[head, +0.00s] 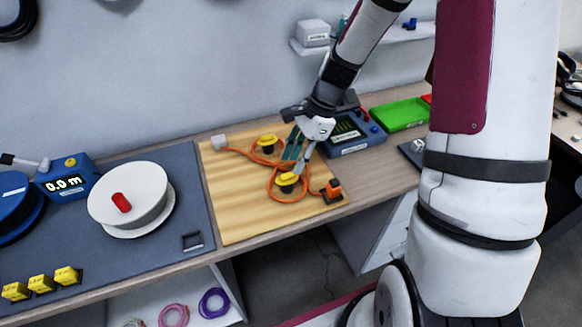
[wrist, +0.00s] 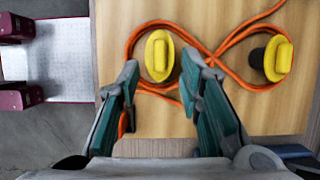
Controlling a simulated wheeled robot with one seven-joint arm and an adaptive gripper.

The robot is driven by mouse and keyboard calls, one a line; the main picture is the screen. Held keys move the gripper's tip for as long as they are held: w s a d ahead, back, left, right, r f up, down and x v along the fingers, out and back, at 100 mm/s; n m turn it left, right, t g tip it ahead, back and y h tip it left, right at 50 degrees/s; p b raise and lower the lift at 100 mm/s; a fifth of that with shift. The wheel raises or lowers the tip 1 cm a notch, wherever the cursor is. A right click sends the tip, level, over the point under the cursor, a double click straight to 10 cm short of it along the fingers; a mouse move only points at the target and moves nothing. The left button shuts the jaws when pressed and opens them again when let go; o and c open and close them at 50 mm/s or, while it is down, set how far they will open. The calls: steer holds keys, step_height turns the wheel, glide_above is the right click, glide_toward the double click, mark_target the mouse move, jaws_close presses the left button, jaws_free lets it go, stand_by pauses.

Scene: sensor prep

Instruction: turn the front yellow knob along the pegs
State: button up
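The front yellow knob (head: 287,180) sits on a dark peg on the wooden board (head: 228,200). In the wrist view the front knob (wrist: 160,56) is an oval disc with a raised grip bar. The back yellow knob (head: 266,141) also shows in the wrist view (wrist: 278,58), at the right. An orange cable (head: 275,197) loops around both pegs and crosses between them. My gripper (head: 295,162) is above the board, pointing down. In the wrist view my gripper (wrist: 160,76) is open, with the front knob in line between its fingertips. I cannot tell whether they touch it.
An orange connector (head: 333,188) stands at the board's right front corner, a white block (head: 218,142) at its left. A blue meter (head: 355,133) and a green tray (head: 400,114) lie to the right. A white spool (head: 130,198) stands on the dark mat (head: 196,205).

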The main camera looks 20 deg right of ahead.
mark_target(287, 174)
steer(key=shift+x, duration=1.85)
jaws_close()
steer(key=shift+s+n, duration=0.1)
steer(key=shift+n, duration=0.3)
steer(key=n+g, duration=0.1)
steer(key=n+b, duration=0.1)
steer(key=n, duration=0.1)
steer(key=shift+w+a+f+n+g, duration=0.1)
steer(key=shift+w+f+n+g, duration=0.1)
steer(key=shift+n+g, duration=0.15)
steer(key=n+g, duration=0.1)
steer(key=n, duration=0.1)
steer(key=n+h+b, duration=0.1)
steer(key=n, duration=0.1)
steer(key=shift+w+a+n+g, duration=0.1)
steer(key=shift+w+n+g, duration=0.05)
steer(key=shift+n+g, duration=0.15)
steer(key=n+h, duration=0.1)
steer(key=n, duration=0.1)
steer(key=n+g, duration=0.1)
steer(key=n, duration=0.1)
steer(key=shift+a+h+b, duration=0.15)
steer(key=shift+h+b, duration=0.2)
steer(key=shift+h, duration=0.05)
steer(key=n+h, duration=0.1)
steer(key=n, duration=0.3)
steer(key=shift+a+n+h, duration=0.15)
steer(key=shift+n+h, duration=0.1)
steer(key=shift+h, duration=0.15)
steer(key=shift+n, duration=0.3)
